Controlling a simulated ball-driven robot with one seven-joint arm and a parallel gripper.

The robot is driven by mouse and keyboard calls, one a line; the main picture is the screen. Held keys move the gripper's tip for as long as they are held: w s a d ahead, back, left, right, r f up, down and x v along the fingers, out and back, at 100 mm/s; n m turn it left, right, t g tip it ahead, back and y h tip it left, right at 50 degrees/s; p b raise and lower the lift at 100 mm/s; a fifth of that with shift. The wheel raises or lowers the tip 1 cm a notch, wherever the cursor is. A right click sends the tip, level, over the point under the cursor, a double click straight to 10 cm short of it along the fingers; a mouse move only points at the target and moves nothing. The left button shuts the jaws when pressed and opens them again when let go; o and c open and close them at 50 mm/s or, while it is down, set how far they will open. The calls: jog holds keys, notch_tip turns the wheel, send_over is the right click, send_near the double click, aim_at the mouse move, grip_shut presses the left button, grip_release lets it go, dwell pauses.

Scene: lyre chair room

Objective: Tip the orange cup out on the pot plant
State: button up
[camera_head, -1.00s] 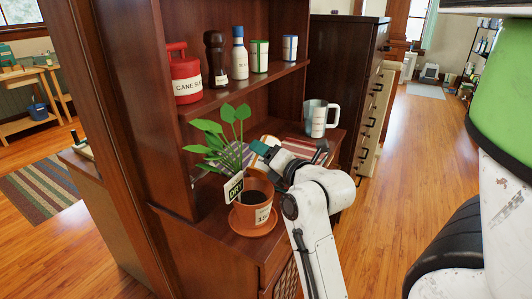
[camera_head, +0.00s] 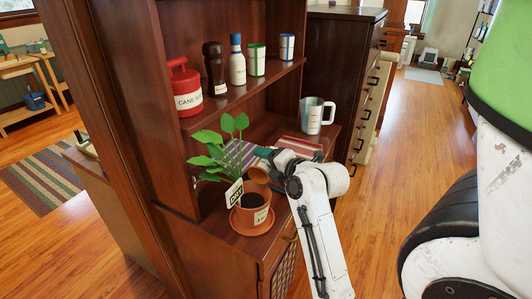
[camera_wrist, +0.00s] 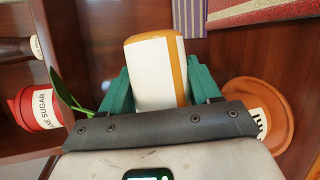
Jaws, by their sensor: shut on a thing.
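The pot plant (camera_head: 253,216) stands on an orange saucer on the wooden cabinet top, with green leaves, dark soil and a sign reading DRY. My gripper (camera_head: 270,158) is just behind and above the pot in the head view. It is shut on the orange cup (camera_head: 258,177), which sits close over the pot's back rim and looks tilted. In the wrist view the orange cup (camera_wrist: 155,72), with its white label, is between my teal fingers. The cup's mouth and contents are hidden. The saucer (camera_wrist: 283,118) shows at the right there.
A shelf above holds a red cane sugar tin (camera_head: 185,88), a dark mill (camera_head: 214,68) and several containers. A metal mug (camera_head: 313,115) and folded striped cloths (camera_head: 302,146) lie farther right on the cabinet top. Open floor (camera_head: 420,130) is at the right.

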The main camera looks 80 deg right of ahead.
jog(key=shift+d+f+m+y, duration=0.15)
jog(key=shift+f+m+y, duration=0.1)
jog(key=shift+m+y, duration=0.05)
jog(key=shift+d+r+m+y+p, duration=0.15)
jog(key=shift+m+y+p, duration=0.15)
jog(key=shift+p, duration=0.95)
jog(key=shift+d+m+y+p, duration=0.1)
jog(key=shift+m+y+p, duration=0.2)
jog(key=shift+p, duration=0.35)
jog(key=shift+s+d+f+m+y+p, duration=0.15)
jog(key=shift+f+m+y+p, duration=0.35)
jog(key=shift+f+p, duration=0.25)
jog(key=shift+f, duration=0.25)
